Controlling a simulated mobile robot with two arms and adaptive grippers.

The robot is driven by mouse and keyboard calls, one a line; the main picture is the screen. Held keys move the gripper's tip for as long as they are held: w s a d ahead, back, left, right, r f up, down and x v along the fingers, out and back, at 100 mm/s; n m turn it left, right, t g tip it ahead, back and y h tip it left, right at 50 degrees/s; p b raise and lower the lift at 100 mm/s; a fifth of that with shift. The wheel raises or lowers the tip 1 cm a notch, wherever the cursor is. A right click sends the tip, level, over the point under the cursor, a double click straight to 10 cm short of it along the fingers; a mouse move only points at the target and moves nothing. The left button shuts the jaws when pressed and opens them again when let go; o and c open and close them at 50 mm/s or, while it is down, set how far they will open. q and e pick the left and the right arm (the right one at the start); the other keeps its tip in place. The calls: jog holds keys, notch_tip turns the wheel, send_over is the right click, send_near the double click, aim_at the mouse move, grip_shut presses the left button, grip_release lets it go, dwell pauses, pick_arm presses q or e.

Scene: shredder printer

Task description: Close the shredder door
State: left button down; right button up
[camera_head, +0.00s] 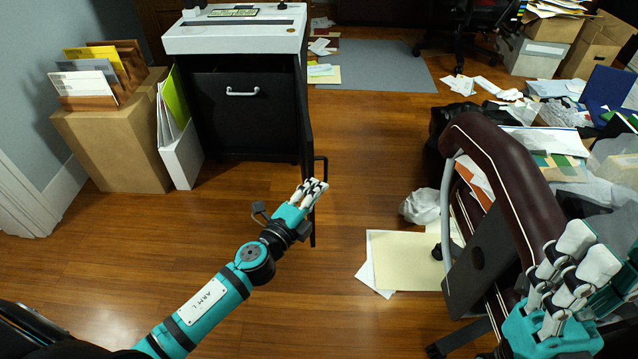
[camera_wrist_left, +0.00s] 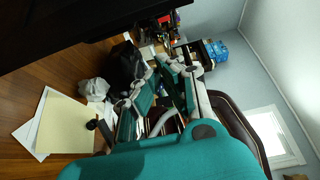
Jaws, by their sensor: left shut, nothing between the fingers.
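The shredder (camera_head: 250,60) is a black cabinet with a white top at the upper left of the head view. Its black door (camera_head: 304,110) stands open at the cabinet's right side, seen nearly edge-on, with a handle (camera_head: 321,167) on its right face. My left gripper (camera_head: 318,186) is shut and empty at the door's lower part, just below the handle; I cannot tell whether it touches the door. In the left wrist view, its fingers (camera_wrist_left: 168,66) show below a large dark panel (camera_wrist_left: 75,28), likely the door. My right gripper (camera_head: 588,248) is at the lower right, away from the shredder, its opening unclear.
A maroon chair (camera_head: 515,190) stands between the door and my right gripper. Papers (camera_head: 405,262) and a crumpled white bag (camera_head: 421,206) lie on the floor. A white binder (camera_head: 181,155) and a cardboard box (camera_head: 115,140) stand left of the shredder. Floor before the cabinet is clear.

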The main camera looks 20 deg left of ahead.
pick_arm(q)
jog(key=b, duration=0.1)
send_over(325, 165)
jog(key=s+d, duration=0.4)
jog(key=shift+s+a+r+b, duration=0.1)
jog(key=shift+s+a, duration=0.25)
jog(key=shift+a, duration=0.2)
jog(key=shift+s+a+f+b, duration=0.1)
jog(key=shift+s+a, duration=0.2)
jog(key=shift+a, duration=0.3)
jog(key=shift+s+a+r+b, duration=0.1)
jog(key=shift+s+a, duration=0.25)
jog(key=shift+a, duration=0.2)
